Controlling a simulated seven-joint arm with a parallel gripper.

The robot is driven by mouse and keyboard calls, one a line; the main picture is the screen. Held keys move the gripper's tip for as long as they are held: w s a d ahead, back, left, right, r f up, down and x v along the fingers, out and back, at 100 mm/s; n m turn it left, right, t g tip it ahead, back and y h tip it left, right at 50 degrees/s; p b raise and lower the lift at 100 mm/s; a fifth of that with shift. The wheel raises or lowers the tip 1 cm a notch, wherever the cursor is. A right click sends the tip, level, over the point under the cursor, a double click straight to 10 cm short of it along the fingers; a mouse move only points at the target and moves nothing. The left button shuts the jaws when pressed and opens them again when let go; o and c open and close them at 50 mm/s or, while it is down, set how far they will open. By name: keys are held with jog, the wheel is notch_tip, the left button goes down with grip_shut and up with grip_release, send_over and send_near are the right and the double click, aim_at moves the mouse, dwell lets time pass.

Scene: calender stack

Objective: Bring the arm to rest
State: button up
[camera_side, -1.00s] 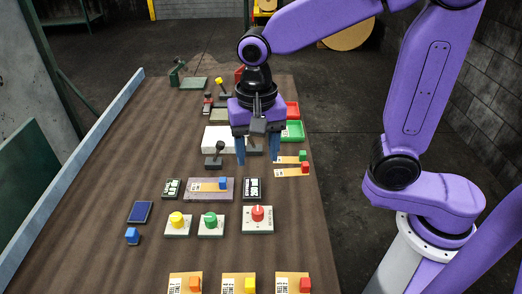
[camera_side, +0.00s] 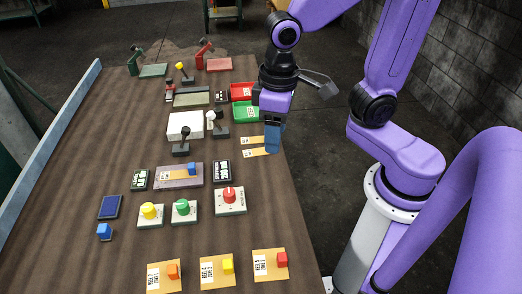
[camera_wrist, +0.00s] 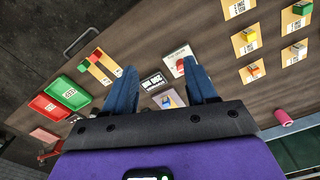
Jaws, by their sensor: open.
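My gripper (camera_side: 274,137) hangs with its fingers pointing down near the right edge of the table in the side view. Its fingers overlap the right ends of two orange cards (camera_side: 252,140) in that picture. In the wrist view the two blue fingers of my gripper (camera_wrist: 160,68) stand apart with nothing held between them. The tabletop shows beyond them. A green cube (camera_wrist: 83,67) and a red cube (camera_wrist: 97,56) sit on the cards to the left of the fingers. The fingers hide these cubes in the side view.
Red and green trays (camera_side: 244,110) lie behind the gripper. A white block (camera_side: 185,126), a lever (camera_side: 181,142), a red knob (camera_side: 229,195) and a blue cube (camera_side: 192,168) stand to its left. Three cards with cubes (camera_side: 270,265) lie at the front. Bare wood (camera_side: 95,160) shows at left.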

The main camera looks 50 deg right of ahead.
jog(key=s+d+f+n, duration=0.1)
jog(key=s+d+n, duration=0.5)
jog(key=s, duration=0.3)
jog(key=shift+s+n, duration=0.35)
jog(key=shift+n, duration=0.55)
